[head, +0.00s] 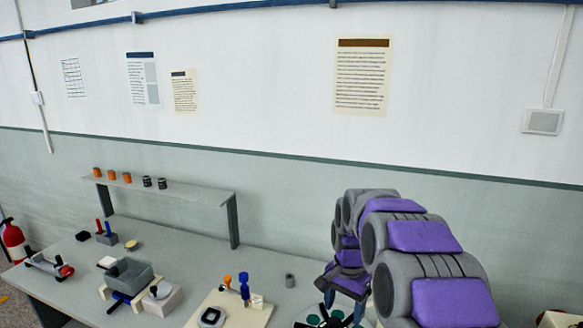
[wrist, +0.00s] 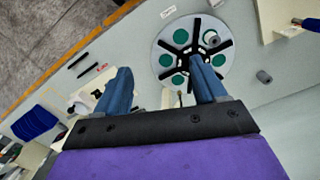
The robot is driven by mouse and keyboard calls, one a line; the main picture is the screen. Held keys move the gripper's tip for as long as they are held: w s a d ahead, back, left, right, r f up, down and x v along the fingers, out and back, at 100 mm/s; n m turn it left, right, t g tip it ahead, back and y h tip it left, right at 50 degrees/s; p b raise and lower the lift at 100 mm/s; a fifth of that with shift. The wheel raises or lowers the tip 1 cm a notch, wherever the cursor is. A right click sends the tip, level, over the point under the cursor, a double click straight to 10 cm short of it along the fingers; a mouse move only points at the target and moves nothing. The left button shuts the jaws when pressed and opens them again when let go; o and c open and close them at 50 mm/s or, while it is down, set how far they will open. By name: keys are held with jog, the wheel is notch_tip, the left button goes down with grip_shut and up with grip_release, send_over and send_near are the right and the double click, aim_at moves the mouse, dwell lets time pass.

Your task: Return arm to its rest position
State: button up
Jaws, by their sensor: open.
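My gripper (wrist: 163,80) is open in the wrist view, its two blue fingers wide apart with nothing held between them. Past the fingers lies a round white disc (wrist: 228,62) with green circles and black spokes. In the head view my purple and grey arm reaches down over the bench at the right and covers much of the disc.
The bench (head: 190,262) carries a grey bin (head: 127,278), a board (head: 215,298) with orange and blue pieces, and a small grey cylinder (head: 290,280). A shelf (head: 190,190) with several spools stands at the back. The bench between shelf and board is mostly clear.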

jog(key=s+d+f+n+g+b, duration=0.1)
jog(key=s+n, duration=0.6)
jog(key=s, duration=3)
jog(key=shift+s+d+f+n+b, duration=0.35)
jog(key=shift+f+b, duration=0.25)
jog(key=shift+b, duration=0.4)
